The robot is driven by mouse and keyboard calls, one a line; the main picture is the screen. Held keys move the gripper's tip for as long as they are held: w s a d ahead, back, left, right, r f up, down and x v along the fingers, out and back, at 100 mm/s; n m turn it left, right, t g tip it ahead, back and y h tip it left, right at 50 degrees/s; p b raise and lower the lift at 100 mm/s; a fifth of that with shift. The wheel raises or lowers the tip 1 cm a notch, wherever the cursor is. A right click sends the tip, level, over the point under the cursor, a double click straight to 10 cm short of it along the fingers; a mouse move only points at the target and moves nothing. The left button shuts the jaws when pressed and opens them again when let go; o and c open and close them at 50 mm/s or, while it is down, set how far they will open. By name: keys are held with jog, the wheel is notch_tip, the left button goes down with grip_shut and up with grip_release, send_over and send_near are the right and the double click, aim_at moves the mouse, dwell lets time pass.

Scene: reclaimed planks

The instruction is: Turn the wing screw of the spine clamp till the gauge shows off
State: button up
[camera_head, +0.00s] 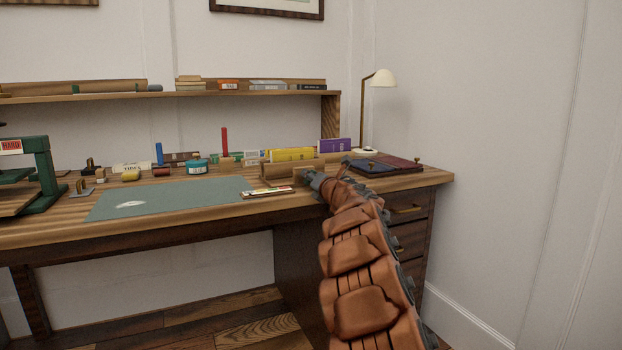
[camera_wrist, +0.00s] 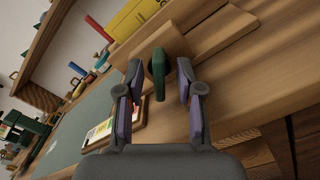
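The spine clamp (camera_head: 278,171) is a wooden block-and-board piece on the desk; its wood (camera_wrist: 208,36) fills the upper middle of the wrist view. Its wing screw (camera_wrist: 158,68), a dark green upright wing, faces my gripper (camera_wrist: 160,82). My gripper is open, with one purple-padded finger on each side of the wing and gaps between. In the head view my gripper (camera_head: 313,178) is at the clamp's right end and hides the screw. A small card with coloured bands (camera_head: 268,192), seemingly the gauge, lies in front of the clamp; its reading is too small to tell.
A green mat (camera_head: 165,201) covers the desk's middle. A green press (camera_head: 46,172) labelled HARD stands at the left. Yellow (camera_head: 292,155) and purple (camera_head: 334,146) boxes stand behind the clamp. Dark books (camera_head: 372,167) and a lamp (camera_head: 381,79) are to the right.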

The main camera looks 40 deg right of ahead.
jog(key=v, duration=1.1)
dwell(0.6)
jog(key=shift+r, duration=0.15)
dwell(0.3)
